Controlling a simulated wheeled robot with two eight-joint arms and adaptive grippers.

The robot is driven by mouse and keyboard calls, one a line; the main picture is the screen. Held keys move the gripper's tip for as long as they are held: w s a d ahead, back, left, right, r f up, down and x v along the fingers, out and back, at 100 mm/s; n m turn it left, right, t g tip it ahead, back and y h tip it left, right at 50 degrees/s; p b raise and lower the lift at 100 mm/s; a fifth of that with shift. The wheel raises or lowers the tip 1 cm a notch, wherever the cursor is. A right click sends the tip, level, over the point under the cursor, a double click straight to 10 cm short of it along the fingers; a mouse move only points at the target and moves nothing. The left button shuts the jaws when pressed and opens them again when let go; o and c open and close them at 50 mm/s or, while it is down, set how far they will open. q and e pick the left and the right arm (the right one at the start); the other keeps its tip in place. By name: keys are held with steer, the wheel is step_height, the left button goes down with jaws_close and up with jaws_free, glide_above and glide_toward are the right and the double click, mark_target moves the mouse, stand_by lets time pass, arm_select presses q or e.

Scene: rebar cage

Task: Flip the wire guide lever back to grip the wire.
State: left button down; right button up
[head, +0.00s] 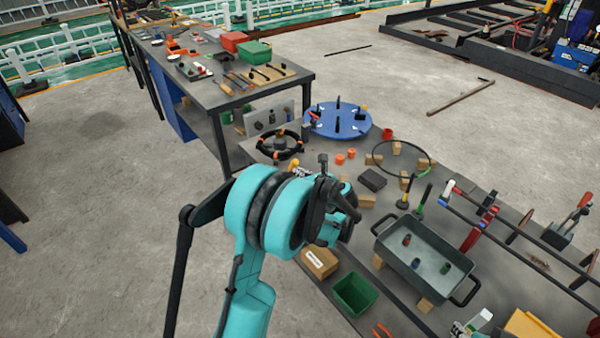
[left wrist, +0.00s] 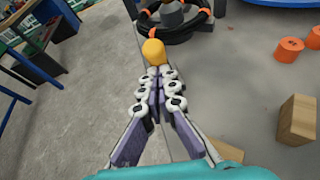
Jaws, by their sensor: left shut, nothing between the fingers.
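A yellow rounded knob (left wrist: 154,51) shows just beyond my left fingertips in the left wrist view. It is also a small yellow spot in the head view (head: 294,162), at the table's left edge. What it is fixed to is hidden, and I cannot tell whether it is the wire guide lever. My left gripper (left wrist: 159,74) is shut and empty, its fingertips close to the knob; contact is unclear. In the head view its fingers (head: 301,171) show small beyond my teal arm. No wire can be made out with certainty. My right gripper is not in view.
Wooden blocks, orange cups (left wrist: 289,49) and a grey tray (head: 425,272) crowd the table to the right. Open concrete floor lies to the left.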

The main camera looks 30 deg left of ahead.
arm_select(q)
steer(key=a+r+h+p, duration=0.1)
steer(key=p, duration=0.1)
steer(key=w+a+r+g+h+p, duration=0.1)
steer(key=h+p, duration=0.1)
steer(key=p, duration=0.1)
steer(key=a+r+g+h+p, duration=0.1)
steer(key=a+p, duration=0.1)
steer(key=p, duration=0.1)
steer(key=shift+w+r+n, duration=0.25)
steer(key=shift+n, duration=0.05)
steer(key=shift+w+a+g+h+p, duration=0.3)
steer(key=shift+a+g+h+p, duration=0.15)
steer(key=shift+h, duration=0.35)
steer(key=a, duration=0.1)
steer(key=w+a, duration=0.1)
steer(key=a, duration=0.1)
steer(key=shift+w, duration=0.1)
steer(key=shift+a, duration=0.1)
steer(key=shift+r, duration=0.1)
